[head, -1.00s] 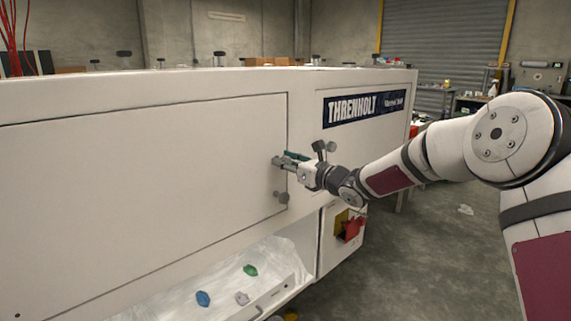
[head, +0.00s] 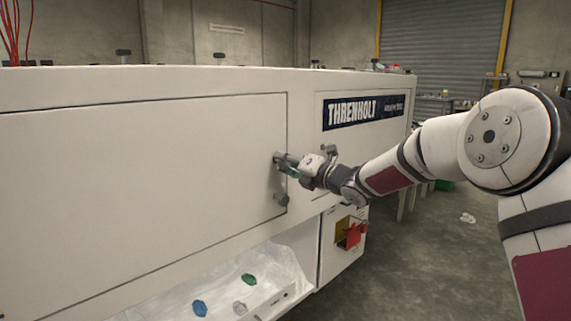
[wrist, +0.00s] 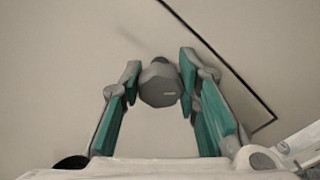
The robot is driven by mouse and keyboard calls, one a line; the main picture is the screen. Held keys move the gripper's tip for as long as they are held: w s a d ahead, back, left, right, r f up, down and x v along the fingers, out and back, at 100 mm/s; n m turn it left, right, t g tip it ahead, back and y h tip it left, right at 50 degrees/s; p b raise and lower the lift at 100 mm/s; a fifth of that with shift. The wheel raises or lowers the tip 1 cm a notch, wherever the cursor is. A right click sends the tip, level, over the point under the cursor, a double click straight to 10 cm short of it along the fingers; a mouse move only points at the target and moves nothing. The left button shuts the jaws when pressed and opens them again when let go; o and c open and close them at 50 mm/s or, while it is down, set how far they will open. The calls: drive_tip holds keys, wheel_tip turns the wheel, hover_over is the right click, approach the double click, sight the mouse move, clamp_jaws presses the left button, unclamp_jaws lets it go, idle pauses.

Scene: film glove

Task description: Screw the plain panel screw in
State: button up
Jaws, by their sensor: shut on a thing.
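A grey panel screw (wrist: 159,88) with a round, faceted head stands on the white panel (head: 150,165). A small pale mark shows on its head. My gripper (head: 284,162) is at the panel's right edge, its teal-lined fingers shut on the screw head, one on each side, in the wrist view (wrist: 160,80). The fingers hide most of this screw in the head view. A second grey screw (head: 281,199) sits below my gripper near the panel's lower right corner. How deep the held screw sits cannot be told.
The panel belongs to a long white machine with a dark THRENHOLT label (head: 363,110). Below is an open tray (head: 265,303) with a few coloured pieces. A red and yellow part (head: 350,233) sits at the lower right.

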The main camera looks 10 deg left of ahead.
drive_tip(key=m+p, duration=0.1)
drive_tip(key=m, duration=0.4)
drive_tip(key=shift+w+m+p, duration=0.1)
drive_tip(key=shift+m+p, duration=0.2)
drive_tip(key=shift+m, duration=0.1)
drive_tip(key=m+p, duration=0.2)
drive_tip(key=m, duration=0.3)
drive_tip(key=shift+f+p, duration=0.1)
drive_tip(key=shift+p, duration=0.2)
drive_tip(key=m+p, duration=0.2)
drive_tip(key=m, duration=0.3)
drive_tip(key=shift+f+m+p, duration=0.1)
drive_tip(key=shift+m+p, duration=0.3)
drive_tip(key=m+p, duration=0.2)
drive_tip(key=m, duration=0.3)
drive_tip(key=shift+f, duration=0.1)
drive_tip(key=m+p, duration=0.2)
drive_tip(key=m, duration=0.4)
drive_tip(key=shift+s, duration=0.2)
drive_tip(key=m+p, duration=0.1)
drive_tip(key=m, duration=0.4)
drive_tip(key=shift+a+f, duration=0.1)
drive_tip(key=m, duration=0.6)
drive_tip(key=shift+s+m, duration=0.1)
drive_tip(key=shift+m, duration=0.2)
drive_tip(key=shift+a+m, duration=0.1)
drive_tip(key=shift+m, duration=2.2)
drive_tip(key=shift+r, duration=0.2)
